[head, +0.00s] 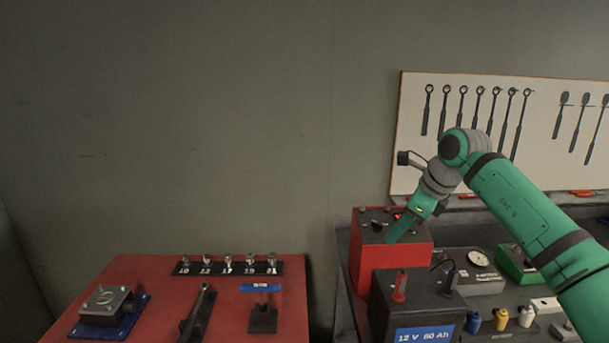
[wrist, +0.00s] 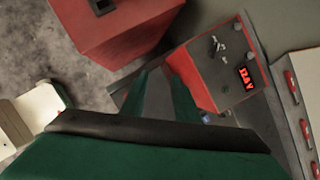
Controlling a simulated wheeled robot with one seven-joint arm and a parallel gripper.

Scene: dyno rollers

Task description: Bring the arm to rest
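My green arm (head: 515,210) reaches in from the right in the head view, bent at a grey joint. My gripper (head: 398,232) points down and to the left, in front of or over the red box with a display (head: 365,243); the exact gap cannot be told. In the wrist view my gripper (wrist: 158,85) shows two green fingers standing apart, with nothing seen between them. The red box (wrist: 208,75) lies just beyond the right finger there, its red digits lit.
A black 12 V battery (head: 385,305) stands before the red box on the dark bench (head: 343,265). A gauge (head: 477,258) and small bottles (head: 500,319) are under my arm. A red cabinet (head: 225,305) with a socket rack (head: 228,268) stands left. A tool board (head: 430,165) hangs behind.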

